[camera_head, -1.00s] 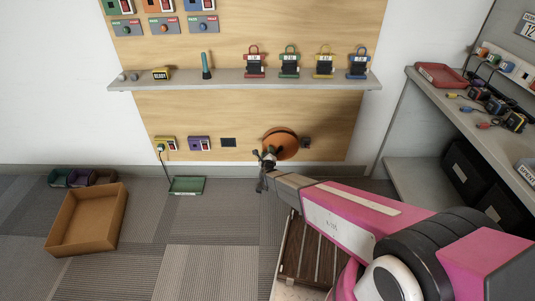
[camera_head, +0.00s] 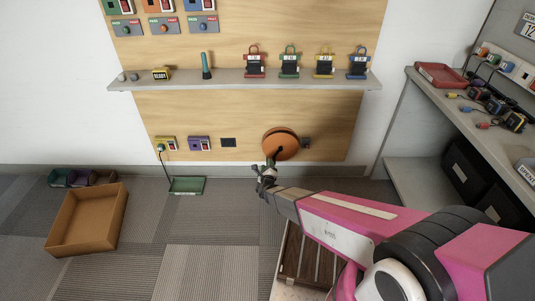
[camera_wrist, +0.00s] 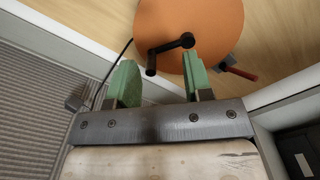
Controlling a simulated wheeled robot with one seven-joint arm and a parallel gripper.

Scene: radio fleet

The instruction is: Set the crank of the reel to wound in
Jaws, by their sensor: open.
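The reel (camera_head: 283,142) is an orange disc on the lower part of the wooden wall panel. It also shows at the top of the wrist view (camera_wrist: 205,22). Its black crank (camera_wrist: 172,48) shows in the wrist view, with an arm slanting from upper right to a handle at lower left. My gripper (camera_wrist: 160,85) is open, with two green fingers apart and nothing between them. The crank lies ahead of the fingers, between their lines, with no visible contact. In the head view my gripper (camera_head: 265,175) is just below the reel.
A shelf (camera_head: 230,84) with coloured devices runs above the reel. A socket (camera_head: 306,143) sits right of it. A cardboard box (camera_head: 88,222) and a green tray (camera_head: 187,186) are on the floor at left. A grey bench (camera_head: 408,150) stands at right.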

